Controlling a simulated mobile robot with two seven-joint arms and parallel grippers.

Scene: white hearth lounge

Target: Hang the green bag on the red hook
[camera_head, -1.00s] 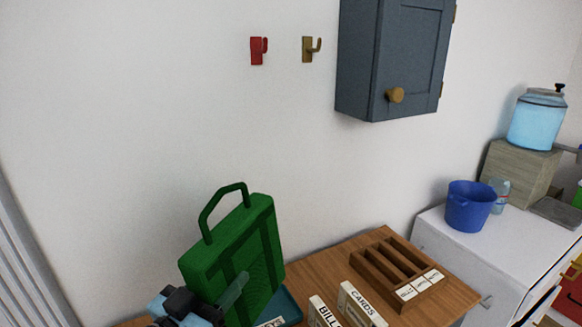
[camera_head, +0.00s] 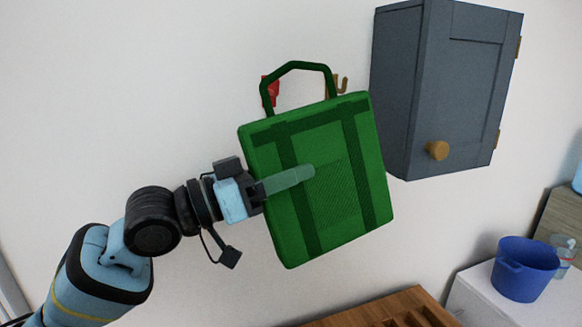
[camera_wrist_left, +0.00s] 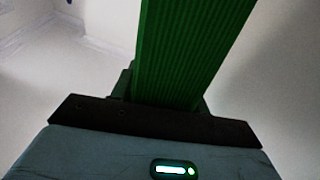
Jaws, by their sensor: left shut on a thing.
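The green bag (camera_head: 335,205) is held up in front of the white wall, tilted a little, with its dark green handle loop (camera_head: 300,66) on top. My left gripper (camera_head: 292,180) is shut on the bag, with a finger lying across its front face. The bag's green side also fills the upper middle of the left wrist view (camera_wrist_left: 190,55). The red hook (camera_head: 270,90) is on the wall behind the handle's left side and is partly hidden. I cannot tell how far the handle is from the hook. My right gripper is out of view.
A brass hook (camera_head: 342,84) shows just right of the handle. A grey-blue wall cabinet (camera_head: 440,90) with a round knob is close to the bag's right. Below are a wooden organizer (camera_head: 400,308) and a blue bucket (camera_head: 524,268). The wall at left is clear.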

